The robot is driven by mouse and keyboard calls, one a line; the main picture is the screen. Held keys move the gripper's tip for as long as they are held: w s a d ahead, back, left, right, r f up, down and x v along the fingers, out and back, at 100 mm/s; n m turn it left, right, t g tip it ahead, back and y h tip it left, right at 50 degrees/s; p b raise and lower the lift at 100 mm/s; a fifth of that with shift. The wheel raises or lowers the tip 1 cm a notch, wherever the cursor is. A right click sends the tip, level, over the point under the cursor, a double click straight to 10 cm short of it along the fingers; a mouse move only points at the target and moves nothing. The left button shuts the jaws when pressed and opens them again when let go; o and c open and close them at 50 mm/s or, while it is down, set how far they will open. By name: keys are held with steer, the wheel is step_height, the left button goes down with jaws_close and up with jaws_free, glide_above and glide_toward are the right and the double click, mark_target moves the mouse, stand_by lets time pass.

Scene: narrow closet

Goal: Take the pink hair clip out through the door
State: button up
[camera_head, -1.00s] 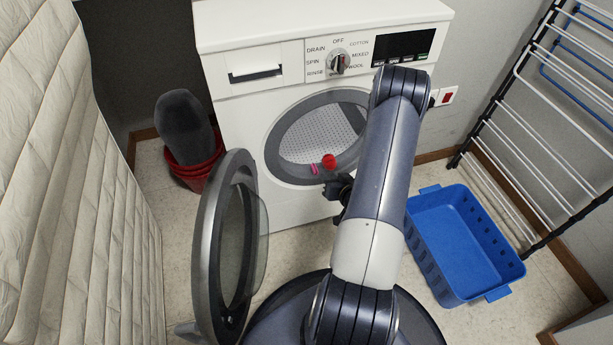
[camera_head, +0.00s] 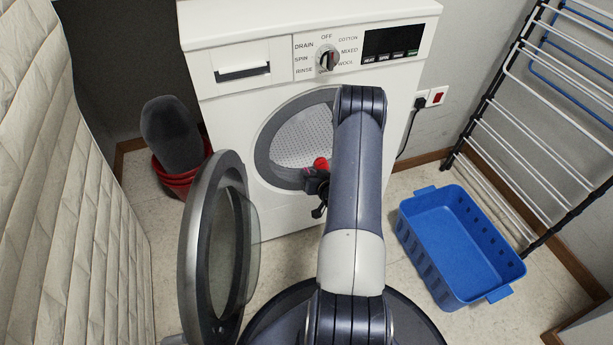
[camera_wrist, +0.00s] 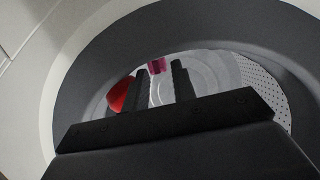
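The pink hair clip (camera_wrist: 157,66) shows in the wrist view inside the washer opening, just beyond and between my fingertips. In the head view it is hidden behind my gripper. My gripper (camera_wrist: 161,82) is open, its two dark fingers apart with nothing between them that I can see. In the head view my gripper (camera_head: 317,190) is in front of the lower part of the round opening. The round washer door (camera_head: 187,250) stands swung open to the left of the opening.
A red object (camera_wrist: 120,94) lies left of the clip and also shows in the head view (camera_head: 321,163). The white washing machine (camera_head: 275,210) stands ahead. A blue basket (camera_head: 425,260) and drying rack (camera_head: 515,135) are right. A red bucket (camera_head: 178,180) and quilted surface (camera_head: 60,200) are left.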

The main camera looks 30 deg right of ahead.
steer(key=shift+w+d+f, duration=0.1)
steer(key=shift+w+f, duration=0.1)
steer(key=shift+w, duration=0.3)
jaws_close()
